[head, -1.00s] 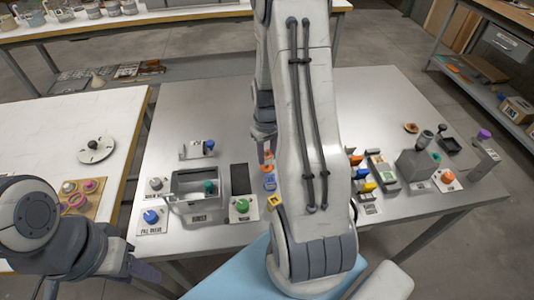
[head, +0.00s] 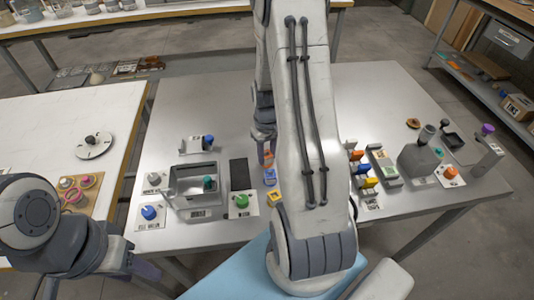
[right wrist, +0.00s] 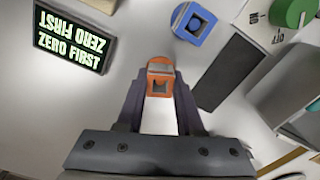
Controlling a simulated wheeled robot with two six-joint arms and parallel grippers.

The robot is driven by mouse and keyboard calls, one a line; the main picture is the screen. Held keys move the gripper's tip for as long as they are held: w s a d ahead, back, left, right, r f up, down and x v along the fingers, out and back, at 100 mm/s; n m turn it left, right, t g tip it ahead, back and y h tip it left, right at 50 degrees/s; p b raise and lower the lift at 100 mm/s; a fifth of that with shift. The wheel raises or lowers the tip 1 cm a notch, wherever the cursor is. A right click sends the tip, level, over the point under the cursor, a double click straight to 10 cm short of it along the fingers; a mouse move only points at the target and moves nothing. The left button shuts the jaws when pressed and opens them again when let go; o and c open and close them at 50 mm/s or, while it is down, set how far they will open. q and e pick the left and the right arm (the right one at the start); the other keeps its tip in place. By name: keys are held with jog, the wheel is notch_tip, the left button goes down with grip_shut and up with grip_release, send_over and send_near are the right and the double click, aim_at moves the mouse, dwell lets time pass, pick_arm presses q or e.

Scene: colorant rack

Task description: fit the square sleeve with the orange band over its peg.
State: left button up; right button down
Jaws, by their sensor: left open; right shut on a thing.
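A square sleeve with an orange band (right wrist: 160,68) sits between the fingertips of my right gripper (right wrist: 160,88), which is shut on it. It has a square opening. In the head view the orange sleeve (head: 268,158) shows just below my right gripper (head: 264,142), partly covered by it. A blue square sleeve (right wrist: 193,24) lies apart from it on the table; it also shows in the head view (head: 270,177). I cannot make out the orange sleeve's peg. My left gripper (head: 146,269) is open and empty, low at the left, off the table's front edge.
A yellow square piece (head: 275,198) lies nearest the front. A dark panel (head: 239,175), a green knob (head: 242,201) and a grey bin (head: 172,190) stand to the left. A "ZERO FIRST" display (right wrist: 73,38) is close by. My right arm hides the table's middle.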

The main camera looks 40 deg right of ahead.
jog(key=shift+f, duration=0.25)
jog(key=shift+c, duration=2.3)
grip_release()
jog(key=shift+r, duration=0.15)
notch_tip(320, 180, up, 10)
jog(key=s+a+r+n, duration=0.1)
jog(key=a+r+n, duration=0.15)
jog(key=a, duration=0.65)
jog(key=a+r+n, duration=0.1)
jog(key=a+r, duration=0.2)
jog(key=a, duration=0.6)
jog(key=s+a+r+n, duration=0.1)
jog(key=s+a+n, duration=0.1)
jog(key=s+a, duration=0.4)
jog(key=s+a+r+n+y+p, duration=0.1)
jog(key=s+a+r+n, duration=0.1)
jog(key=s+a, duration=0.5)
jog(key=shift+s+n, duration=0.75)
jog(key=shift+s, duration=0.35)
